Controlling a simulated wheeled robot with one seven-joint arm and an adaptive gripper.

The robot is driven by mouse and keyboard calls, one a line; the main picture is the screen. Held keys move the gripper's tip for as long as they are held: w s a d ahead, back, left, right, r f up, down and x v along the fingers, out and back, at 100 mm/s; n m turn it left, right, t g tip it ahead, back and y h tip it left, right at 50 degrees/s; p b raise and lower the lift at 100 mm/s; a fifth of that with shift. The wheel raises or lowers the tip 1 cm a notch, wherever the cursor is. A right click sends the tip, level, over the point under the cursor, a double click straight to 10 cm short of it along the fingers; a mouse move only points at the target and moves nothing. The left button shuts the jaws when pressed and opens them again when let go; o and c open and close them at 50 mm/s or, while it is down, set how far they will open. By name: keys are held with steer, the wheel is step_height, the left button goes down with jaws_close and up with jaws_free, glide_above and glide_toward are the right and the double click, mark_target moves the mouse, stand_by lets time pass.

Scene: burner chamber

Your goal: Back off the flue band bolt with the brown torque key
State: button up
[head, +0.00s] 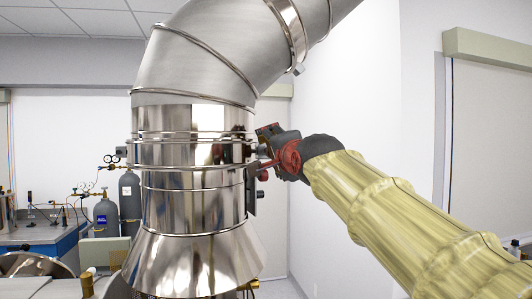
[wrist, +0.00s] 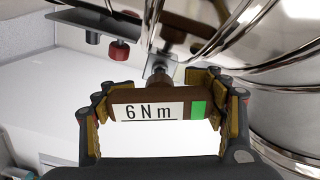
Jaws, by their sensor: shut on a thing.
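The flue (head: 190,200) is a large shiny metal pipe with bands, in the middle of the head view. A flue band (head: 190,141) rings it at about my gripper's height. The brown torque key (wrist: 153,96) carries a white "6 Nm" label and a green patch. My gripper (wrist: 160,108) is shut on the torque key, with a finger on each side; it also shows at the flue's right side in the head view (head: 262,152). The key's shaft points away toward a small square metal piece (wrist: 158,66) beside the flue. The bolt head is hidden, so I cannot tell whether the key is seated.
A red knob (wrist: 119,50) and a dark round knob (wrist: 92,37) hang near the key, to its left in the wrist view. Grey gas cylinders (head: 130,203) and a blue-sided bench (head: 40,240) stand at the left. A white wall (head: 355,105) is behind my arm.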

mark_target(275, 168)
steer(key=shift+s, duration=0.3)
steer(key=shift+s+d+b, duration=0.15)
steer(key=shift+s+b, duration=0.15)
steer(key=shift+b, duration=0.05)
steer(key=shift+s+d, duration=0.1)
steer(key=shift+s, duration=0.25)
steer(key=shift+s+d+b, duration=0.1)
steer(key=shift+s+b, duration=0.2)
steer(key=shift+b, duration=0.1)
steer(key=shift+s, duration=0.25)
steer(key=b+v, duration=0.2)
steer(key=v, duration=0.2)
stand_by(0.4)
